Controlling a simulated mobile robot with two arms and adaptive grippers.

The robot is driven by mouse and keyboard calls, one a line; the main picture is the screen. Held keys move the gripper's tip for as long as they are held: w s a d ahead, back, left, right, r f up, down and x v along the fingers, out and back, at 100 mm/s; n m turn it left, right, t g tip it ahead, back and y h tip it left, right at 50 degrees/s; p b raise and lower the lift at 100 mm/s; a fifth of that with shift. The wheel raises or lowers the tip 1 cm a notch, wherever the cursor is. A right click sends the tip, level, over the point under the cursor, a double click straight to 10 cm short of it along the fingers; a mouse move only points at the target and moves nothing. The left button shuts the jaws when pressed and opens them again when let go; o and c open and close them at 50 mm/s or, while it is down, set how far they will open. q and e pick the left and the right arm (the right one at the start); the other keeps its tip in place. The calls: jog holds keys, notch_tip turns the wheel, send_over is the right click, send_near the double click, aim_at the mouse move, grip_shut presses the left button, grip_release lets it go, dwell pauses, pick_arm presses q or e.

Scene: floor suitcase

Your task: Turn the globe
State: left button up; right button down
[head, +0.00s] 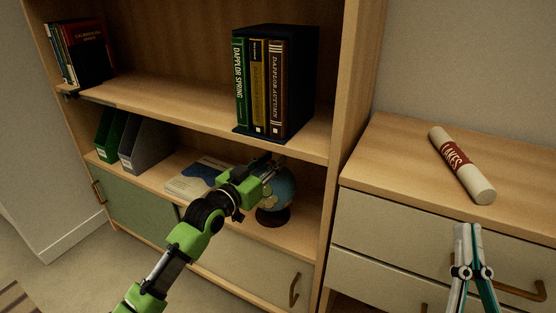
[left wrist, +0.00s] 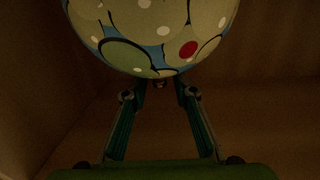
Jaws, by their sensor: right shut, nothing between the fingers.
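The globe (head: 281,190), blue and cream on a dark base, stands on the lower shelf of the wooden bookcase. My left gripper (head: 270,165) reaches over the upper left part of the globe. In the left wrist view the globe (left wrist: 150,32), with a red spot and white dots, fills the top. The fingers of my left gripper (left wrist: 160,85) run up to the globe's lower edge, one on each side; their tips are hidden. I cannot tell whether they touch it. My right gripper (head: 469,228) is shut and empty in front of the drawer cabinet.
A flat book (head: 193,178) lies left of the globe, with grey and green file holders (head: 146,143) beyond. The shelf above (head: 215,130) holds a dark box of books (head: 272,85). A rolled paper (head: 461,165) lies on the cabinet (head: 391,150) to the right.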

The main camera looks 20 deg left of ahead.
jog(key=shift+r, duration=0.2)
pick_arm(q)
grip_shut()
pick_arm(e)
jog(key=shift+s, duration=0.1)
pick_arm(q)
jog(key=shift+r, duration=0.1)
